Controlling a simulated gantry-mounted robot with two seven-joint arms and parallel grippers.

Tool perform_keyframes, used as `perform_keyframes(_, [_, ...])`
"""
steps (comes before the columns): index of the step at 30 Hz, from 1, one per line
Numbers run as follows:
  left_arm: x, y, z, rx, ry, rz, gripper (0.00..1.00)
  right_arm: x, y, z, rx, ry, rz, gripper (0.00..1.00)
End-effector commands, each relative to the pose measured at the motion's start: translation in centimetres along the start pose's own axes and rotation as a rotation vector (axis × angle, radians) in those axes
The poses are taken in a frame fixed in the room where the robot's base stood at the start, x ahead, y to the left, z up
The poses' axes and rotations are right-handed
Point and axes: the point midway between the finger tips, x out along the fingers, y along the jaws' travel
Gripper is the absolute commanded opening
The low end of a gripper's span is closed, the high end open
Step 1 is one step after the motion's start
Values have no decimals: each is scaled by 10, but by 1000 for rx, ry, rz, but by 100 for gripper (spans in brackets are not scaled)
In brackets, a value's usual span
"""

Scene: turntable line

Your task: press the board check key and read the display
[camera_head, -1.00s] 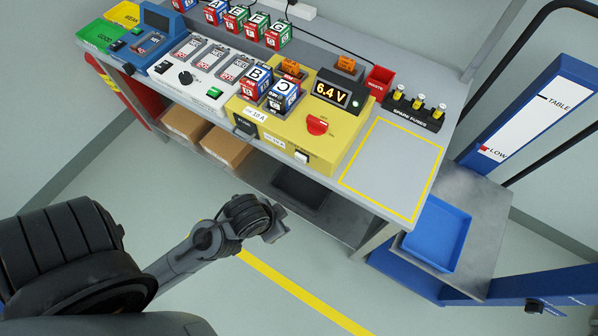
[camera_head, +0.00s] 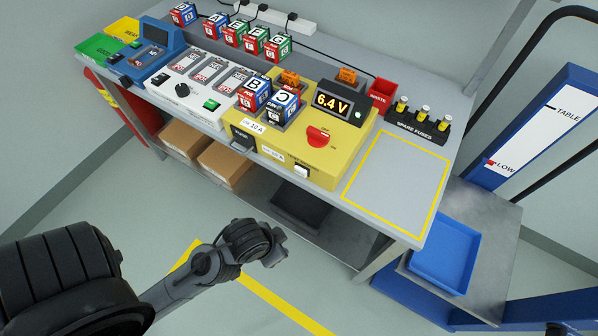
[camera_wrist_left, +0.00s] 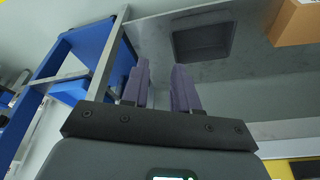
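The yellow board box (camera_head: 335,157) stands on the bench, with a lit display (camera_head: 331,101) reading 6.4 V and a green light beside it. A red knob (camera_head: 318,136) sits on its top. A pale key (camera_head: 302,171) and a dark switch (camera_head: 242,138) sit on its front; their small labels are too small to read. Blocks B (camera_head: 254,93) and C (camera_head: 283,104) are seated in the box. My left gripper (camera_head: 277,251) is below and in front of the bench, apart from the box. In the left wrist view its fingers (camera_wrist_left: 160,88) are apart and empty. My right gripper is out of view.
A white charger-like unit (camera_head: 194,100) and a blue device (camera_head: 162,40) stand left of the box. Spare fuses (camera_head: 418,125) and a red bin (camera_head: 383,92) are to its right. The yellow-outlined bench area (camera_head: 398,178) is clear. A blue tray (camera_head: 446,256) sits on a cart.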

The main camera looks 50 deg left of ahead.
Motion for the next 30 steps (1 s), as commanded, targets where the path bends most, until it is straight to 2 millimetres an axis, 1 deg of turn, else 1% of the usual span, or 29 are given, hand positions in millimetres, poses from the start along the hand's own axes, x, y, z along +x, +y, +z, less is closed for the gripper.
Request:
perform_keyframes(1, [0, 0, 0, 0, 0, 0, 21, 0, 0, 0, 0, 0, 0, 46])
perform_keyframes(5, [0, 0, 0, 0, -1, 0, 1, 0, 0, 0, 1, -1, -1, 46])
perform_keyframes(6, [0, 0, 0, 0, -1, 0, 0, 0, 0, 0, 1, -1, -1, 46])
perform_keyframes(30, [1, 0, 0, 0, -2, 0, 0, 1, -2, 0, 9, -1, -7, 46])
